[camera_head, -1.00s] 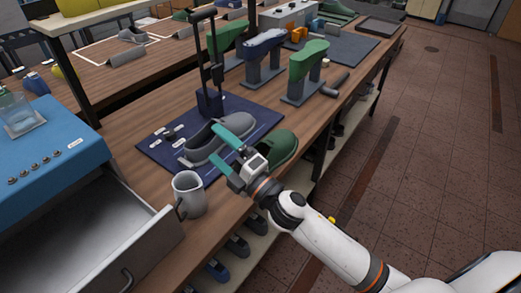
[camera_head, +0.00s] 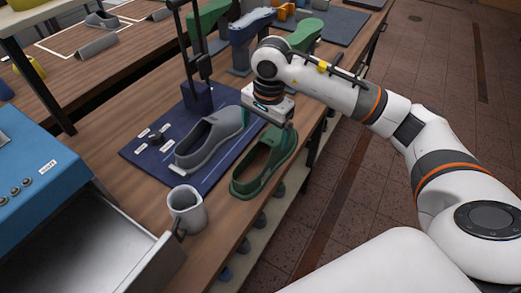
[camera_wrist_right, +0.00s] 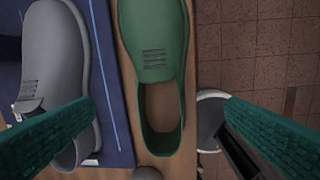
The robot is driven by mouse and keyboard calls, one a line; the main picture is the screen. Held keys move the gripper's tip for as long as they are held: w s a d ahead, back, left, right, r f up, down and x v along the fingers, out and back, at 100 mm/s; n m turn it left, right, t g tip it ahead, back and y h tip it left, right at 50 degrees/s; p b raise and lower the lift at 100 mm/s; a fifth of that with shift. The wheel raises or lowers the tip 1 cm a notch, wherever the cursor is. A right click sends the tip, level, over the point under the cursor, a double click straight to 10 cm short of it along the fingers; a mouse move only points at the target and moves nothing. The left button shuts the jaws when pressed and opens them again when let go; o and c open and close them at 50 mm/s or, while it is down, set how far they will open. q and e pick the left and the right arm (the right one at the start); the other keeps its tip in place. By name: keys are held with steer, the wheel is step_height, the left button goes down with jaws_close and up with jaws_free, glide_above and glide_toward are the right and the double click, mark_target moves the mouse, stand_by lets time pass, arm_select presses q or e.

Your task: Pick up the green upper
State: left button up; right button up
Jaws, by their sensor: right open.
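The green upper (camera_head: 262,172) lies on the bench top at its right edge, beside the mat. In the right wrist view the green upper (camera_wrist_right: 155,40) is in the middle, its opening toward the bottom. My right gripper (camera_head: 271,110) is above the far part of the green upper, its fingers mostly hidden in the head view. In the right wrist view its two teal fingers (camera_wrist_right: 160,112) are wide apart, one on each side of the upper, with nothing between them held. My left gripper is not in view.
A grey upper (camera_head: 212,138) lies on the dark blue mat (camera_head: 140,153), left of the green one. A grey mug (camera_head: 186,208) stands nearer, beside an open drawer (camera_head: 90,255). Green and blue lasts on stands are behind. The bench edge drops to the floor at right.

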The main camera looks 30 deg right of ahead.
step_height(320, 180, down, 6)
steer(key=shift+w+a+r+p, duration=0.1)
steer(key=shift+p, duration=0.5)
step_height(320, 180, down, 4)
steer(key=shift+a+f+p, duration=0.1)
steer(key=shift+a+p, duration=0.05)
steer(key=shift+p, duration=0.8)
steer(key=shift+w+f, duration=0.15)
steer(key=shift+f, duration=0.4)
steer(key=c, duration=1.1)
